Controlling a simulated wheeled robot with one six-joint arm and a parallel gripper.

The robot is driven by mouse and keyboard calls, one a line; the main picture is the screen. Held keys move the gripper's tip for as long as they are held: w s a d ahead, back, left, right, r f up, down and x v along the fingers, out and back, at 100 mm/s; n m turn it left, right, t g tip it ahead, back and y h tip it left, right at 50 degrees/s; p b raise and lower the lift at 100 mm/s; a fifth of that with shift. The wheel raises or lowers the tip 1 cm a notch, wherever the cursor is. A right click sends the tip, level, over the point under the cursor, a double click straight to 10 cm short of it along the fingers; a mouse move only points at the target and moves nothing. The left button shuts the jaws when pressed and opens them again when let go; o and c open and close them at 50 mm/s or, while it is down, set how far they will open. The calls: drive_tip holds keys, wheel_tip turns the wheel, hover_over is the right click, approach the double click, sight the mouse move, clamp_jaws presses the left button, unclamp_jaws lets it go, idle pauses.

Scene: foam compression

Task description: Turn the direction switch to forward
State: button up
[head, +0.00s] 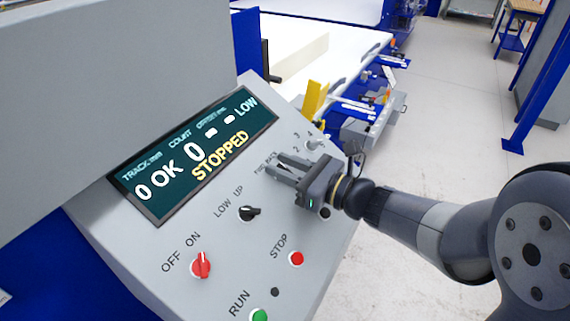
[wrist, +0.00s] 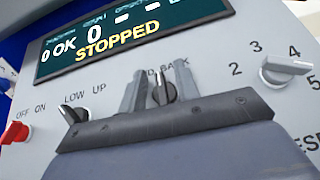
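The direction switch (wrist: 162,92) is a small dark knob with a light pointer line, under a partly hidden label that reads "D BACK". Its pointer looks roughly upright in the wrist view; I cannot tell exactly which label it points at. My gripper (wrist: 160,92) is open, with one finger on each side of the knob and visible gaps between. Whether the fingertips reach around the knob in depth is unclear. In the head view my gripper (head: 274,168) is at the panel just below the display, and it hides the knob there.
The display (head: 200,155) reads STOPPED. A black LOW/UP switch (head: 250,213), red OFF/ON switch (head: 201,265), red STOP button (head: 296,258) and green RUN button (head: 260,315) are on the same panel. A numbered grey selector (wrist: 287,68) stands right of my gripper.

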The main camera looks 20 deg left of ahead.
drive_tip(key=shift+c, duration=0.4)
drive_tip(key=shift+f, duration=0.1)
clamp_jaws()
drive_tip(key=shift+f+n+g, duration=0.15)
drive_tip(key=shift+n+g, duration=0.15)
drive_tip(key=shift+n, duration=0.1)
drive_tip(key=shift+n+g+b, duration=0.3)
drive_tip(key=shift+b, duration=0.05)
drive_tip(key=n+g, duration=0.2)
drive_tip(key=n, duration=0.1)
drive_tip(key=shift+g+b, duration=0.35)
drive_tip(key=shift+g, duration=0.05)
drive_tip(key=n+g+h, duration=0.1)
drive_tip(key=n+g, duration=0.5)
drive_tip(key=shift+s+n+h+p, duration=0.2)
drive_tip(key=shift+n+h+p, duration=0.15)
drive_tip(key=shift+n+h, duration=0.05)
drive_tip(key=shift+g, duration=0.3)
